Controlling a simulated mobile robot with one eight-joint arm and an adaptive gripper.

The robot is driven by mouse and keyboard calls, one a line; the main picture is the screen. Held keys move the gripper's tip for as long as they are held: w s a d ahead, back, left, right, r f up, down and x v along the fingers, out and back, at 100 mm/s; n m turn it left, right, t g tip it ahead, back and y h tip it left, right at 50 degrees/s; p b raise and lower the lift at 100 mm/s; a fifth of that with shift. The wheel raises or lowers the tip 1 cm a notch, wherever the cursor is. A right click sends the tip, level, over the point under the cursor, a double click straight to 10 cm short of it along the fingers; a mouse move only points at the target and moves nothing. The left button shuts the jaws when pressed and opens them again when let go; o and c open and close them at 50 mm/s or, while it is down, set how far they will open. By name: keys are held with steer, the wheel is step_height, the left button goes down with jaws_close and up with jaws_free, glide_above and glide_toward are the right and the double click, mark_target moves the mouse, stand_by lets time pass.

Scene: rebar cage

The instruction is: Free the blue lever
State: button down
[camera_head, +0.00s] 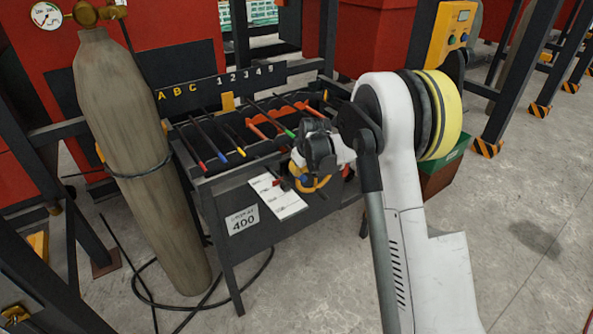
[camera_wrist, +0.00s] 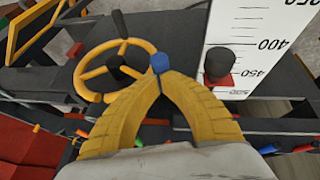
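My gripper (camera_wrist: 159,76) has yellow fingers that converge in the wrist view. Their tips close around a small blue knob (camera_wrist: 160,63); its shaft is mostly hidden between them. In the head view my gripper is near the front edge of the dark bench, partly hidden by my wrist. A blue-tipped rod (camera_head: 221,157) lies left of my gripper, apart from it, between red- and yellow-tipped rods. I cannot tell if the knob belongs to a similar rod. A yellow handwheel (camera_wrist: 84,68) is just left of the fingertips in the wrist view.
A black knob on a red base (camera_wrist: 218,66) stands right of the fingertips, by a white scale plate (camera_wrist: 247,45). The scale plate also shows in the head view (camera_head: 277,197). A gas cylinder (camera_head: 135,150) stands left of the bench.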

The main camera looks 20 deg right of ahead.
mark_target(303, 178)
steer(key=shift+s+d+f+t+y+b, duration=0.15)
steer(key=shift+s+f+t+b, duration=0.1)
steer(key=shift+f+t+b, duration=0.25)
steer(key=shift+s+d+f+t+y+b, duration=0.15)
steer(key=shift+s+f+t+b, duration=0.15)
steer(key=shift+t+b, duration=0.2)
steer(key=shift+f+t+y+b, duration=0.3)
steer(key=shift+f+t+b, duration=0.4)
steer(key=shift+t+b, duration=0.4)
steer(key=shift+s+f+b, duration=0.1)
steer(key=shift+f+b, duration=0.45)
steer(key=shift+b, duration=0.05)
steer(key=shift+f, duration=0.1)
steer(key=shift+a+r, duration=0.1)
steer(key=shift+r, duration=0.15)
steer(key=v, duration=0.1)
steer(key=p+v, duration=0.1)
steer(key=v, duration=0.1)
steer(key=p+v, duration=0.1)
steer(key=shift+a+r, duration=0.1)
steer(key=shift+r, duration=0.5)
steer(key=s+d+r+p, duration=0.1)
steer(key=s+r+p, duration=0.1)
steer(key=s, duration=0.6)
steer(key=shift+s+d, duration=0.2)
steer(key=shift+s, duration=0.05)
